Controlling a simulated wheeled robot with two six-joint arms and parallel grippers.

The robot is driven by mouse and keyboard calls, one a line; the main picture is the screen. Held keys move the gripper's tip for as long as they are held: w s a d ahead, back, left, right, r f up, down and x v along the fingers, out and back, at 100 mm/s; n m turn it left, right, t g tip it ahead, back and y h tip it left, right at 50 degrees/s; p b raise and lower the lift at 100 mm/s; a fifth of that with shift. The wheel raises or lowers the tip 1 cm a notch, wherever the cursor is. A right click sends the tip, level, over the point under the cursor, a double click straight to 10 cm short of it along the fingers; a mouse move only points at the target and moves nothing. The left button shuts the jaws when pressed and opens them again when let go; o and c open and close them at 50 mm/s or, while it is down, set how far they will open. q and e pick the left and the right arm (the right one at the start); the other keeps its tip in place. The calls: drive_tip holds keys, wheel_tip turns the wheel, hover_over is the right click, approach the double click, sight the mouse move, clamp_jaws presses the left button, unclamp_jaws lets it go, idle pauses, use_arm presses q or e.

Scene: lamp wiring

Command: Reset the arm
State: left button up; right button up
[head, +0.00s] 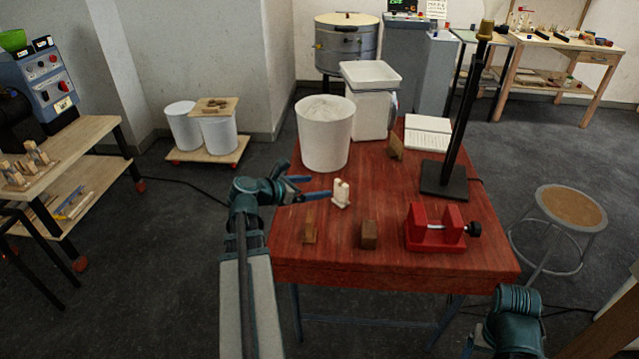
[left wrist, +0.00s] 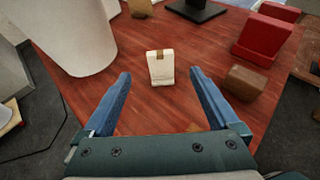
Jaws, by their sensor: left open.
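My left gripper (head: 319,187) reaches in from the left over the red-brown table (head: 390,261). Its two blue fingers are spread apart and empty, as the left wrist view also shows (left wrist: 158,92). A small cream-coloured block piece (head: 341,195) stands upright on the table just beyond the fingertips; in the left wrist view it stands ahead of the gap between the fingers (left wrist: 160,67). My right arm shows only in part at the bottom right of the head view, and its gripper is out of frame.
A white bucket (head: 324,140) stands close behind the left gripper. Two brown wooden blocks (head: 310,230) (head: 369,235) sit near the front edge. A red vise (head: 435,228) and a black lamp stand (head: 445,181) are to the right. The table's middle is clear.

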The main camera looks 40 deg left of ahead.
sight(340, 184)
idle(0.3)
use_arm(q)
drive_tip(key=b+x, duration=0.4)
drive_tip(key=x, duration=0.7)
drive_tip(key=shift+w+f+b, duration=0.25)
drive_tip(key=shift+w+b, duration=0.05)
drive_tip(key=shift+w+d+f, duration=0.1)
drive_tip(key=shift+w+f, duration=0.05)
